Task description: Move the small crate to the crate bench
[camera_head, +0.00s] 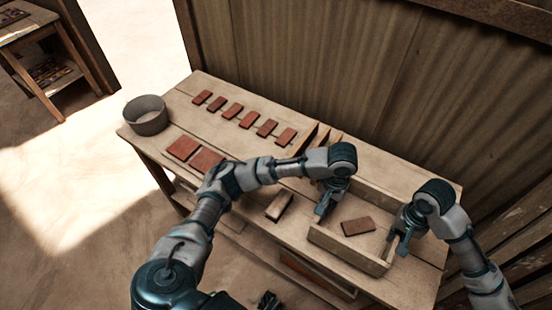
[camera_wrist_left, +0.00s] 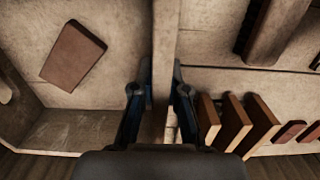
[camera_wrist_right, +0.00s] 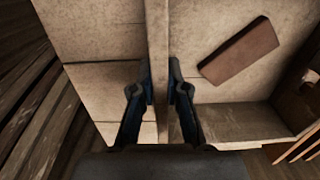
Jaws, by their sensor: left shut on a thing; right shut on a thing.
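The small crate (camera_head: 345,253) is a shallow open wooden box at the right end of the long wooden table. One reddish-brown tile (camera_head: 357,226) lies inside it; the tile also shows in the left wrist view (camera_wrist_left: 73,56) and the right wrist view (camera_wrist_right: 238,50). My left gripper (camera_head: 322,212) is shut on the crate's left wall (camera_wrist_left: 163,60). My right gripper (camera_head: 400,247) is shut on the crate's right wall (camera_wrist_right: 158,45). From these views I cannot tell whether the crate rests on the table or hangs just above it. The crate bench cannot be identified for certain.
The table (camera_head: 215,137) carries several small red tiles (camera_head: 236,111), two larger tiles (camera_head: 183,148), a wooden block (camera_head: 279,205) and a round grey bowl (camera_head: 146,115). A corrugated wall stands behind it. Another small wooden table (camera_head: 22,25) stands at the far left, with open floor between.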

